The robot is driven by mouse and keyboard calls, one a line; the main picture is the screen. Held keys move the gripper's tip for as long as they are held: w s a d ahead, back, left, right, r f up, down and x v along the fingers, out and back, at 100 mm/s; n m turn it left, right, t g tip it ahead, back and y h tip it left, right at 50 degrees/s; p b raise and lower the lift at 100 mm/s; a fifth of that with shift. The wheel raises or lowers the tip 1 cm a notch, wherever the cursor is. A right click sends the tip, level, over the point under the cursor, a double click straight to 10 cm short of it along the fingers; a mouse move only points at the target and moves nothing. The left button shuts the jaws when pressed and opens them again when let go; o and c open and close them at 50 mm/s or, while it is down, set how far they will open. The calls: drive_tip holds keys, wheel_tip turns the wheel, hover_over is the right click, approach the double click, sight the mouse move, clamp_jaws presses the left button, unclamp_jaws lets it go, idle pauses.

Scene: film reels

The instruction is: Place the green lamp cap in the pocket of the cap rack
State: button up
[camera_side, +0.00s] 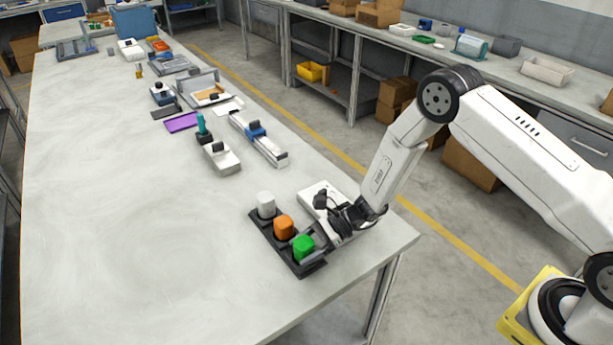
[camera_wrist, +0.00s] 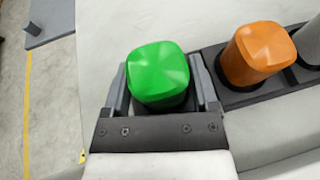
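The green lamp cap (camera_side: 303,246) sits upright at the near end of a long black holder (camera_side: 274,243), in line with an orange cap (camera_side: 284,227) and a white cap (camera_side: 266,204). In the wrist view the green cap (camera_wrist: 158,72) stands between the two fingers of my gripper (camera_wrist: 161,88). One finger is on each side, with narrow gaps seeming to show, so the gripper looks open around it. I cannot tell whether the black holder is the cap rack, and no empty pocket is clearly visible.
A pale block (camera_side: 221,158) and a blue-and-white fixture (camera_side: 257,134) stand farther back. The table's left side is bare. The table edge is close on the right.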

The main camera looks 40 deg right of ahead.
drive_tip(key=shift+o, duration=1)
drive_tip(key=shift+r, duration=0.1)
drive_tip(key=shift+d+r, duration=0.1)
drive_tip(key=shift+r, duration=0.05)
drive_tip(key=v, duration=1.1)
drive_tip(key=shift+s+d+r, duration=0.1)
drive_tip(key=shift+d, duration=0.25)
drive_tip(key=shift+s, duration=0.1)
drive_tip(key=shift+s+a+r+n+g, duration=0.15)
drive_tip(key=shift+s+r+n+g, duration=0.05)
drive_tip(key=shift+n+g, duration=0.1)
drive_tip(key=s+d+r+n+h, duration=0.3)
drive_tip(key=s+r+n+h, duration=0.2)
drive_tip(key=n, duration=0.4)
drive_tip(key=s+d+r+n+h, duration=0.3)
drive_tip(key=s+r+n+h, duration=0.3)
drive_tip(key=s+n+h, duration=0.2)
drive_tip(key=s+n, duration=0.1)
drive_tip(key=n, duration=0.1)
drive_tip(key=shift+d+r+n, duration=0.15)
drive_tip(key=shift+r+n, duration=0.15)
